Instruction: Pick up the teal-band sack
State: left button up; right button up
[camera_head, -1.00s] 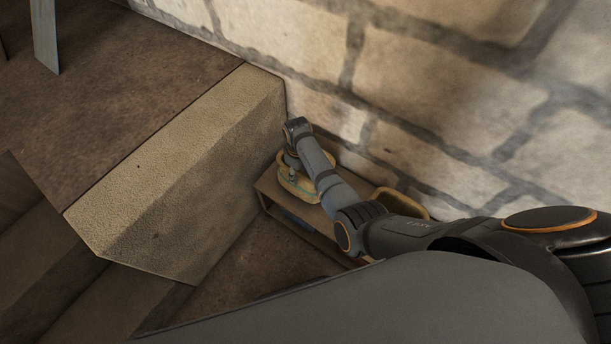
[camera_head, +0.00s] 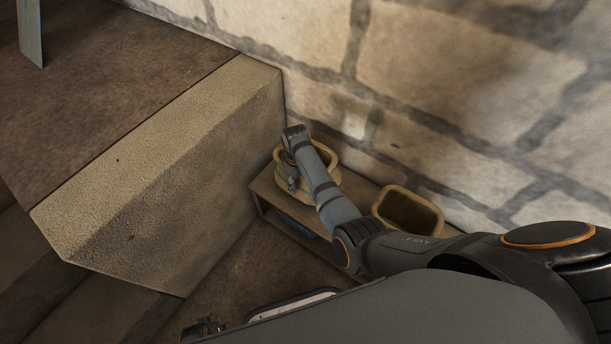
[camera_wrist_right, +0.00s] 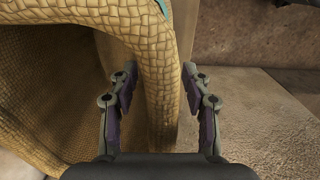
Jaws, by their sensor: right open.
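The teal-band sack (camera_head: 330,160) is a tan woven, open-topped sack standing on a low wooden shelf against the stone wall. My right arm covers part of it in the head view. My right gripper (camera_head: 292,184) is at the sack's near left side. In the right wrist view the gripper (camera_wrist_right: 160,95) is open, with one finger on each side of the woven sack edge (camera_wrist_right: 160,70). A gap shows beside the fingers, and a bit of teal shows at the top.
A second tan open sack (camera_head: 408,210) stands to the right on the same shelf (camera_head: 262,190). A stone block (camera_head: 170,165) stands close on the left. The stone wall (camera_head: 440,80) rises right behind. A blue item (camera_head: 297,226) lies under the shelf top.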

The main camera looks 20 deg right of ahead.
grip_shut()
pick_arm(q)
jog(key=shift+r, duration=0.15)
pick_arm(e)
jog(key=shift+r, duration=0.1)
